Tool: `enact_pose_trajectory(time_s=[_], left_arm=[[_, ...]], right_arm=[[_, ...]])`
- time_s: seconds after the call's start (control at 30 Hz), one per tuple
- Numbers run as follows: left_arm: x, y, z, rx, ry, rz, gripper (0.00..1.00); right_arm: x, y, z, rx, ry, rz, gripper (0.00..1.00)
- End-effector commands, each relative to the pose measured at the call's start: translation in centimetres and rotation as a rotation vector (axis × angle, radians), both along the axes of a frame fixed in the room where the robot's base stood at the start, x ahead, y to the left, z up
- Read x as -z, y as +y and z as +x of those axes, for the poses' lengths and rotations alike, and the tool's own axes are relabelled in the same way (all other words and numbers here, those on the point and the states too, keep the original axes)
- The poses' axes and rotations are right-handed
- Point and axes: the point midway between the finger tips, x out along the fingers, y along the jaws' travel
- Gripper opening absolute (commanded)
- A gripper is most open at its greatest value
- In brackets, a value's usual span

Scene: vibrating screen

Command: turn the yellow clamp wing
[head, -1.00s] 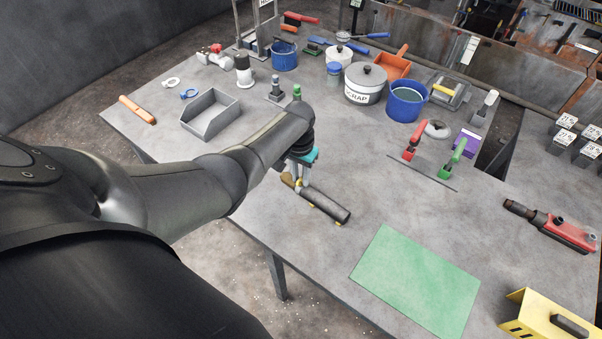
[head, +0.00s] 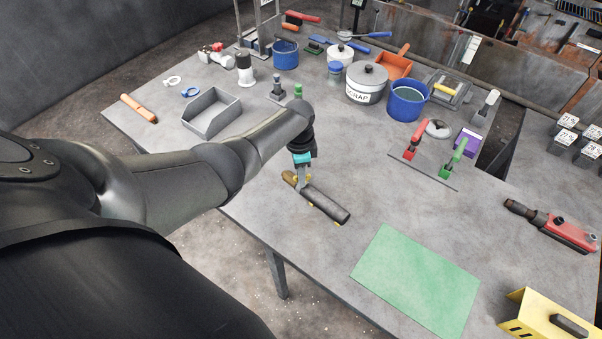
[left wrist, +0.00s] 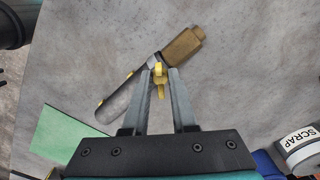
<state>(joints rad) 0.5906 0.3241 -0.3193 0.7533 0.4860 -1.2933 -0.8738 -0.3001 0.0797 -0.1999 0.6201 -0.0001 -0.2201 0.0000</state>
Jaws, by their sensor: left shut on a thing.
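The yellow clamp wing (left wrist: 159,84) shows in the left wrist view, between the tips of my left gripper (left wrist: 158,72). The gripper is shut on it. The wing sits at the side of a dark grey cylinder (left wrist: 118,99) with a brown-gold end (left wrist: 184,45). In the head view the cylinder (head: 328,204) lies on the table, and my left gripper (head: 303,185) points down at its brown end (head: 289,177). The wing itself cannot be made out there. My right gripper is in neither view.
A green mat (head: 415,283) lies to the right of the cylinder. A grey open bin (head: 212,122), a scrap pot (head: 366,84), a blue bucket (head: 407,103) and red and green toggle clamps (head: 452,160) stand farther back. The table around the cylinder is clear.

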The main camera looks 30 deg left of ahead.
Motion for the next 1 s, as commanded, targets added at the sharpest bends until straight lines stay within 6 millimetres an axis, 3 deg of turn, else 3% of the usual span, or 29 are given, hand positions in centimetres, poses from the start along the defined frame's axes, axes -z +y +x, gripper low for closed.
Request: enact_pose_trajectory(time_s=[0.4,1.0], left_arm=[[-0.02,0.19,0.1,0.15,-0.005,0.003,0.0],[-0.07,0.2,0.16,0.216,-0.006,0.003,0.0]], right_arm=[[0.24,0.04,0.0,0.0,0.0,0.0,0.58],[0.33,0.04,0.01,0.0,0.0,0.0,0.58]])
